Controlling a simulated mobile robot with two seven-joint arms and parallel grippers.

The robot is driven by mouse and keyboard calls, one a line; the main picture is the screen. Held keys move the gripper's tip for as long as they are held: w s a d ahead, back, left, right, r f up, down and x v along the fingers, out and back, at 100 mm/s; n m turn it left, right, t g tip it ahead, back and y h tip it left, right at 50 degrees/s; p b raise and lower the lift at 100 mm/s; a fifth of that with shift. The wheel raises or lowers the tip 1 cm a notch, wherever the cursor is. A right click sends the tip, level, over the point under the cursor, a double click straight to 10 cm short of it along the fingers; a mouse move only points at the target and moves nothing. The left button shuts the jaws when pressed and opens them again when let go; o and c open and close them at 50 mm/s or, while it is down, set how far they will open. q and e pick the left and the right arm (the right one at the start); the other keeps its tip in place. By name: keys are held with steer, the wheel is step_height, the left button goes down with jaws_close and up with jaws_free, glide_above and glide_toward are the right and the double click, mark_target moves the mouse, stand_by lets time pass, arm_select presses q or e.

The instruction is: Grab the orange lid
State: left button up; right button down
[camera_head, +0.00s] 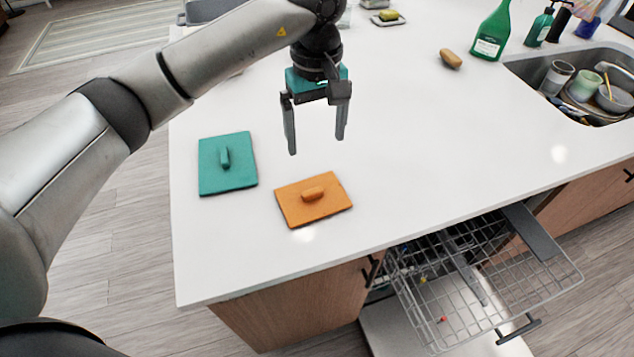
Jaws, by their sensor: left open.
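The orange lid (331,208) lies flat on the white island countertop (420,150). It is square with a raised orange handle in its middle. A teal lid (212,178) of similar shape lies to its left, apart from it. My left gripper (318,145) hangs above the counter, fingers pointing down, behind the orange lid in the picture. Its fingers are spread and nothing is between them. It does not touch either lid. My right gripper does not show.
The counter's front edge is close to the orange lid. Below it, a dishwasher rack (480,285) is pulled out. A brown oval object (450,58), a green bottle (492,32) and a sink (530,68) with dishes are at the right. The middle counter is clear.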

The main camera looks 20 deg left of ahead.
mark_target(313, 191)
arm_select(q)
steer(key=f, duration=0.7)
steer(key=shift+s, duration=0.35)
steer(key=shift+w+f, duration=0.1)
steer(key=shift+f, duration=1.25)
steer(key=f, duration=0.3)
steer(key=shift+s+a+f, duration=0.2)
steer(key=shift+a, duration=0.1)
steer(key=shift+f, duration=0.45)
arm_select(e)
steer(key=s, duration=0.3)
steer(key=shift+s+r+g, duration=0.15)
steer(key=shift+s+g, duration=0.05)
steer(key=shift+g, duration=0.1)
